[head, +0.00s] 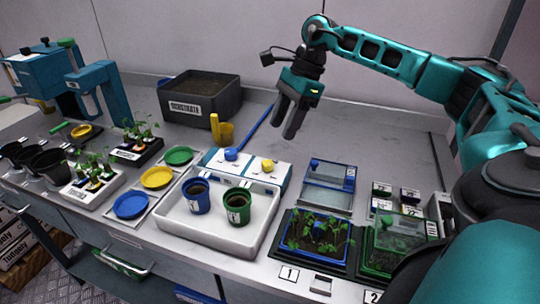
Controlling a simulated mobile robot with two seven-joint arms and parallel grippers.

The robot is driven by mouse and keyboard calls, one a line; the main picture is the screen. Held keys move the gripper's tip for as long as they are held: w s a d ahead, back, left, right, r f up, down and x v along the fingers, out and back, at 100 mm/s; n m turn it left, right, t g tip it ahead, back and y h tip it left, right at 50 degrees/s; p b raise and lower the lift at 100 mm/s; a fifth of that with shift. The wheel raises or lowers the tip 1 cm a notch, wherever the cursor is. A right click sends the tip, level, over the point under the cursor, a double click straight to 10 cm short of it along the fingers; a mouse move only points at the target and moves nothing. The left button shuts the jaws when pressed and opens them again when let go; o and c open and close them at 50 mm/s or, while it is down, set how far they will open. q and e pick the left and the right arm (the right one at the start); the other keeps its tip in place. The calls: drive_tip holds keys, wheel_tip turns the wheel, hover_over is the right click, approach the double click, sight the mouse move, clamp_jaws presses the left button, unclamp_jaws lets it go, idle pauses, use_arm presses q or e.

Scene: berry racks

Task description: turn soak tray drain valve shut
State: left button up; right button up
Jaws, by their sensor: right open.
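The soak tray (262,222) is a white, shallow, rectangular tray on the counter. A blue pot (196,197) and a green pot (237,207) stand in it. Behind its back edge, a white block carries a blue knob (231,154) and a yellow knob (267,166). I cannot tell whether either knob is the drain valve or how it is set. My right gripper (283,130) hangs above the counter behind the knobs, fingers pointing down, open and empty. My left gripper is not in view.
A dark substrate bin (222,97) and a yellow scoop (222,130) stand at the back. A blue-lidded clear box (328,184) and seedling trays (315,235) lie right of the soak tray. Colored saucers (157,177) lie left. The counter behind the clear box is bare.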

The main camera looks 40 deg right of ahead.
sight(267, 162)
drive_tip(key=x, duration=0.9)
drive_tip(key=shift+a+f, duration=0.15)
drive_tip(key=shift+f, duration=0.05)
drive_tip(key=shift+c, duration=0.3)
clamp_jaws()
